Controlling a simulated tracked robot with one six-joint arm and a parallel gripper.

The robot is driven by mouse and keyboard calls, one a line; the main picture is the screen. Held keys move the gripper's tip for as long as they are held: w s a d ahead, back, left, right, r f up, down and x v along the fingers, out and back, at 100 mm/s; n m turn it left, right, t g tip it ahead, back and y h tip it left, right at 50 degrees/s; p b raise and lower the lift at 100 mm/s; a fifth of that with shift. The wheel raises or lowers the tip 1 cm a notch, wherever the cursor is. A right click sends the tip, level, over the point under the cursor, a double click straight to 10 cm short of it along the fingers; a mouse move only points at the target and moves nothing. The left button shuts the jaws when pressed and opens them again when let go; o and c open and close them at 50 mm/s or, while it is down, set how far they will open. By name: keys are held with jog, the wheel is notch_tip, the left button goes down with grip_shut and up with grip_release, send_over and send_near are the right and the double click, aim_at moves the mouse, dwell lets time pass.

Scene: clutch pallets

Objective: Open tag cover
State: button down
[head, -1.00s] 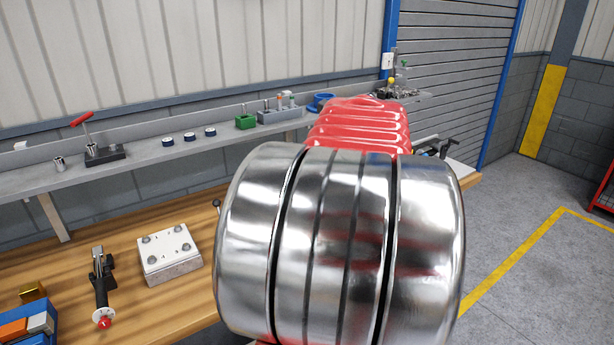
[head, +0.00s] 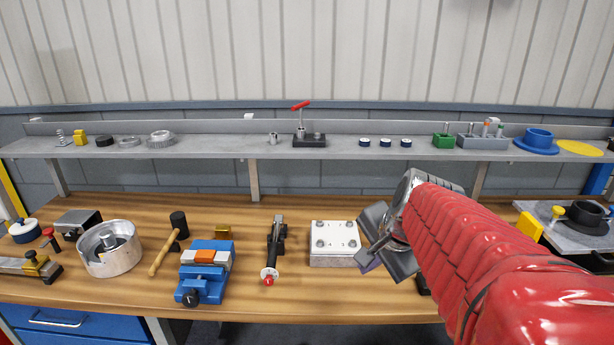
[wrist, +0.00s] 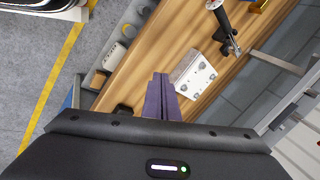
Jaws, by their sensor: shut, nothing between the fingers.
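I cannot make out for certain which thing is the tag cover. My gripper (head: 368,266) is above the bench at the centre right in the head view, beside the white-topped metal block (head: 335,243) and to its right. Its purple fingers show in the wrist view (wrist: 161,78), close together and holding nothing. In that view the white block (wrist: 193,74), with bolts at its corners, lies just right of the fingertips. I cannot tell whether they touch it. My red-sleeved arm hides part of the bench at the right.
A shelf (head: 225,150) with small parts runs behind. Bare wood lies in front of the block.

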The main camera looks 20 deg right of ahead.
jog(key=s+a+n, duration=0.4)
jog(key=a+n, duration=0.4)
jog(key=a, duration=0.1)
jog(key=s+a+f+n, duration=0.1)
jog(key=s+a+n, duration=0.3)
jog(key=a+n, duration=0.4)
jog(key=shift+a+f+n+y, duration=0.15)
jog(key=shift+a+n+y, duration=0.25)
